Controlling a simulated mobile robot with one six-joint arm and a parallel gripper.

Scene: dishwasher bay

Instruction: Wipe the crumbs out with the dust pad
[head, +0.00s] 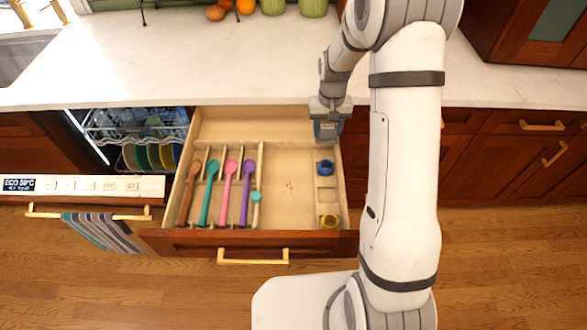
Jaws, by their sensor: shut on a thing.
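The crumbs (290,187) are small brown specks on the bare floor of the wide middle compartment of the open drawer (223,125). My gripper (327,121) points down over the drawer's back right corner, behind and to the right of the crumbs. It is shut on a small blue-grey block, which looks like the dust pad (326,131). The gripper's fingers are small and partly hidden from above. I cannot tell whether the pad touches the drawer.
Long brown, teal, pink and purple spoons (228,195) lie in the left slots. A blue roll (324,167) and a yellow roll (329,221) sit in the right compartments. The counter (200,75) lies behind, and an open dishwasher (100,187) stands left.

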